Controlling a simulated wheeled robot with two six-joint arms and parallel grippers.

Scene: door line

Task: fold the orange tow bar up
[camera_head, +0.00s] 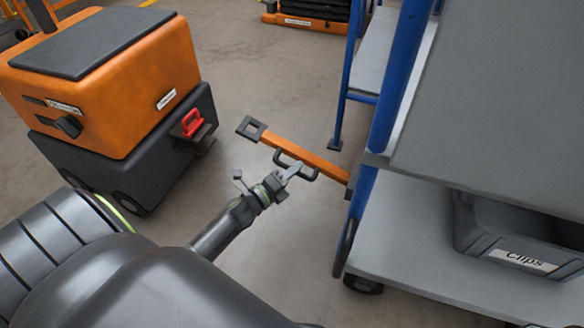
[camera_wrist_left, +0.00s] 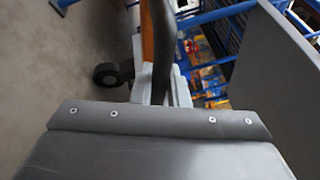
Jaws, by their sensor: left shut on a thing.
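The orange tow bar (camera_head: 318,162) sticks out from the blue-framed shelf cart (camera_head: 366,200), reaching left toward the tug. It ends in a square dark eye (camera_head: 251,128) and carries a black loop handle (camera_head: 308,178) on its near side. My left gripper (camera_head: 289,172) is at this handle and shut on it. In the left wrist view, the dark handle (camera_wrist_left: 162,50) stands between the pale fingers, with an orange strip of the tow bar (camera_wrist_left: 147,40) beside it. The fingertips are partly hidden there. My right gripper is not in view.
An orange and black tug (camera_head: 110,90) with a red hitch piece (camera_head: 192,123) stands at the left, with a gap between it and the bar's eye. A grey bin labelled Clips (camera_head: 520,240) sits on the cart's lower shelf. Bare floor lies behind the bar.

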